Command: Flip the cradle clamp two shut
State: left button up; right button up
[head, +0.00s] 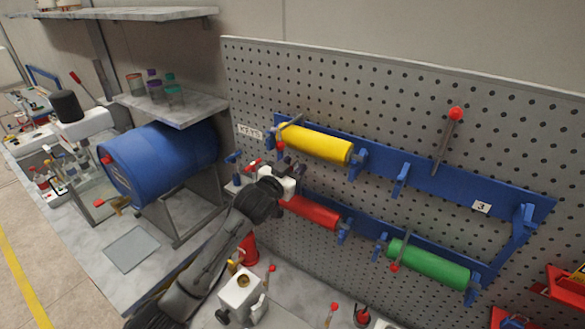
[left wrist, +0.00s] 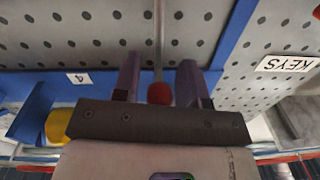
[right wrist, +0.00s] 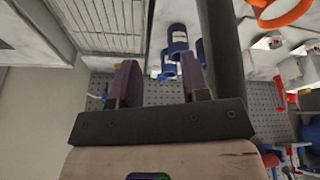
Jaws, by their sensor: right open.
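A pegboard rack holds a yellow roller (head: 318,144), a red roller (head: 311,212) and a green roller (head: 428,264). My left gripper (head: 285,164) is just above the red roller's left end. In the left wrist view its fingers stand apart on either side of a red lever knob (left wrist: 159,94), with gaps visible. The lever's thin rod (left wrist: 158,40) runs from the knob toward the red roller's side. My right gripper (right wrist: 158,85) is open and empty, outside the head view.
The yellow roller's lever hangs knob down (head: 280,145), close to my left gripper. The empty top-right cradle, labelled 3 (head: 481,207), has its lever upright (head: 447,140). A white device (head: 240,294) stands on the bench below.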

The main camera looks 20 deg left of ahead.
pick_arm(q)
grip_shut()
dwell(0.4)
